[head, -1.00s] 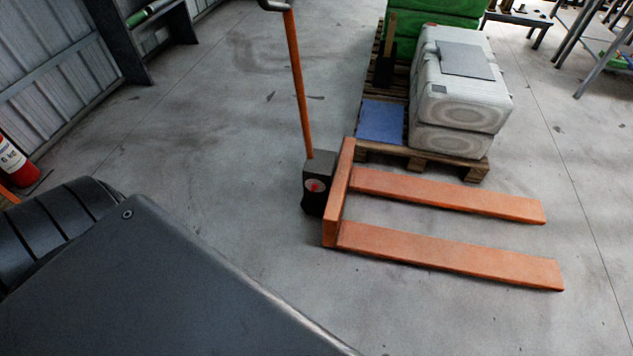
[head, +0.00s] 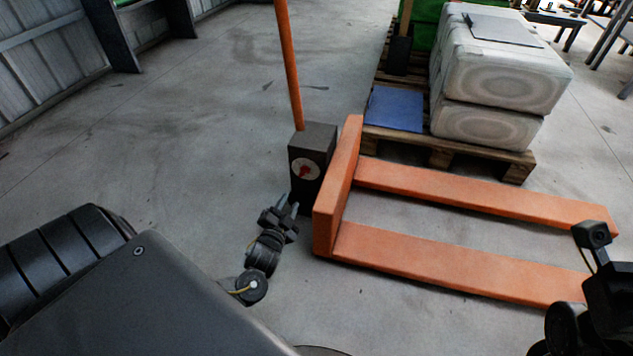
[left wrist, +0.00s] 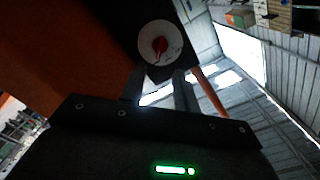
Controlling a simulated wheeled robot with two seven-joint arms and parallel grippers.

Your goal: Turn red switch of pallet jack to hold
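The orange pallet jack (head: 338,195) stands on the floor, its forks pointing right. Its dark housing (head: 322,143) carries a white round dial with the red switch (head: 305,170) on the side facing me. My left gripper (head: 289,201) is just below the dial, fingers pointing up towards the housing. In the left wrist view, the red switch (left wrist: 159,45) sits slightly tilted on the white dial, beyond the two fingers (left wrist: 158,84), which are apart with nothing between them. Any dial markings are too small to read. Part of my right arm shows at the right edge; its fingers cannot be made out.
A wooden pallet (head: 452,150) with stacked pale sacks (head: 500,75) and a blue sheet (head: 395,109) stands behind the forks. The orange handle (head: 288,65) rises from the housing. The floor to the left of the jack is clear.

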